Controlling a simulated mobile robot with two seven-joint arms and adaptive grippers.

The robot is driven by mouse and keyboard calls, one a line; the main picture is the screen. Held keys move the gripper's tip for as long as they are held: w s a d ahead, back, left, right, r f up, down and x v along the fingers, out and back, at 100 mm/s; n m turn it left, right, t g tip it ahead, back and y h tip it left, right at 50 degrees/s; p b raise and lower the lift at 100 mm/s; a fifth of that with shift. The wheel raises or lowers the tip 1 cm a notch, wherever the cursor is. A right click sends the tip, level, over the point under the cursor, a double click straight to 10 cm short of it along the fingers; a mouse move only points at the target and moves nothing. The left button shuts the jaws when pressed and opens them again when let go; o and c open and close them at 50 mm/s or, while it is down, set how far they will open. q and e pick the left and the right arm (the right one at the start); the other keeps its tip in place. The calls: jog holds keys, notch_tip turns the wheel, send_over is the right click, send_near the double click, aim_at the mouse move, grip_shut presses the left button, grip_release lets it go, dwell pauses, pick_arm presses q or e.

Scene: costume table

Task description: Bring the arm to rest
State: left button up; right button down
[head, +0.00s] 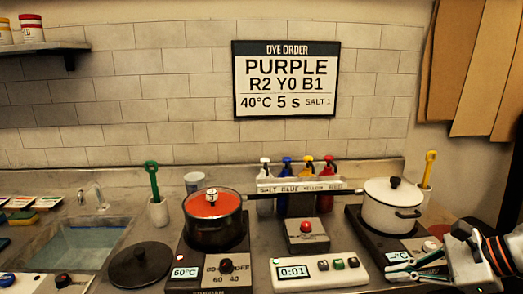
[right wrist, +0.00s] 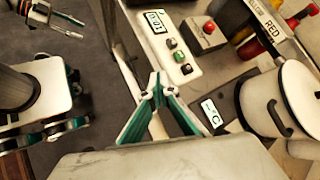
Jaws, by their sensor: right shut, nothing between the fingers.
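My right gripper (head: 392,273) is at the lower right in the head view, in front of the right hot plate (head: 360,240) and low beside the white lidded pot (head: 392,205). Its green fingers are shut and empty, and they meet at their tips in the right wrist view (right wrist: 156,82).
A pot of red liquid (head: 213,220) stands on the left hot plate (head: 190,262). A timer (head: 318,270) reads 0:01. A red button box (head: 306,234) and dye bottles (head: 286,172) stand behind it.

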jog(key=a+f+m+t+y, duration=0.25)
jog(key=a+m, duration=0.35)
jog(key=m, duration=0.3)
jog(key=a+f+m+t+y, duration=0.1)
jog(key=a+m+t+y, duration=0.3)
jog(key=m, duration=0.4)
jog(key=s+d+f+m+t+h, duration=0.15)
jog(key=f+m+h, duration=0.35)
jog(key=f+m, duration=0.5)
jog(key=d+f+m+t+h, duration=0.2)
jog(key=f+m+h, duration=0.2)
jog(key=f+m, duration=0.55)
jog(key=s+a+f+m+g+h, duration=0.2)
jog(key=s+f+m+g, duration=0.3)
jog(key=s+f+m, duration=0.7)
jog(key=shift+a+f+h, duration=0.35)
jog(key=shift+f+h, duration=0.1)
jog(key=shift+f, duration=0.45)
